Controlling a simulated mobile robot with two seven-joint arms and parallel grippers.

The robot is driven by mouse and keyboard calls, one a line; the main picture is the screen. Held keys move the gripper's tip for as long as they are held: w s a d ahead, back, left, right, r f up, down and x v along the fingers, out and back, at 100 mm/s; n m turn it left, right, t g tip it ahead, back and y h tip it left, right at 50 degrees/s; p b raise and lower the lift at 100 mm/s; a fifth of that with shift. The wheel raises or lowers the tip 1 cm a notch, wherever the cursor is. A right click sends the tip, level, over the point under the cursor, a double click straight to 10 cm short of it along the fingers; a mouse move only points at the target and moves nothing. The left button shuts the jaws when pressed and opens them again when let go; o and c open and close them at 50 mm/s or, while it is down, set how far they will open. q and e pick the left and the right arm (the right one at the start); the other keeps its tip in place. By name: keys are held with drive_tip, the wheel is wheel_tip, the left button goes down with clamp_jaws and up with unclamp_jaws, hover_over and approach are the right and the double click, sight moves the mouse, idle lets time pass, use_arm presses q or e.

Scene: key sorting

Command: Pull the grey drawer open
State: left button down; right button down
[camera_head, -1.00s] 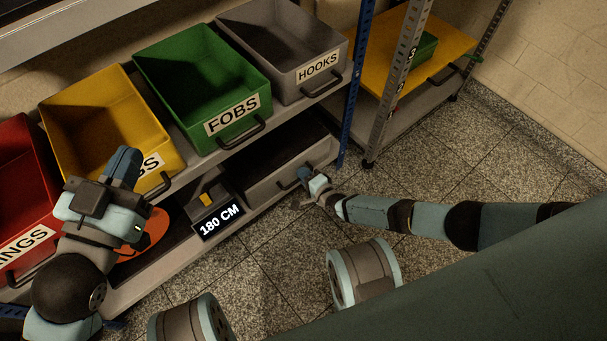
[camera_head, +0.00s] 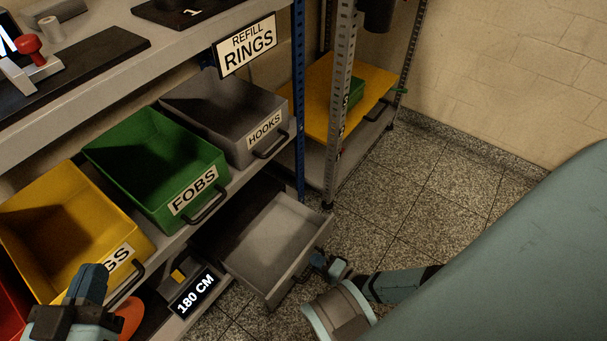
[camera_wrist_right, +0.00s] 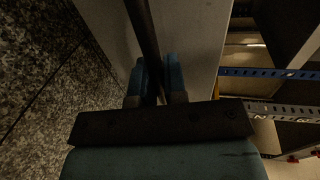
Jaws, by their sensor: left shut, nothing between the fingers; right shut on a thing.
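The grey drawer (camera_head: 272,232) sits on the lower shelf, under the green and grey bins. It is pulled out well past the shelf edge, and its empty inside shows. My right gripper (camera_head: 325,265) is at the drawer's front. In the right wrist view my right gripper (camera_wrist_right: 155,80) is shut on the dark bar handle (camera_wrist_right: 146,35) of the drawer, with the grey drawer front (camera_wrist_right: 195,35) just beyond. My left gripper (camera_head: 90,285) is shut and empty at the lower left, in front of the yellow bin (camera_head: 65,225).
The green FOBS bin (camera_head: 150,150) and the grey HOOKS bin (camera_head: 220,105) stand on the shelf above. A 180 CM display (camera_head: 195,293) is left of the drawer. A blue post (camera_head: 298,110) rises behind the drawer. Tiled floor (camera_head: 430,210) to the right is clear.

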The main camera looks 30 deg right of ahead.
drive_tip(key=shift+s+d, duration=0.2)
drive_tip(key=shift+s, duration=0.4)
drive_tip(key=c, duration=1.2)
unclamp_jaws()
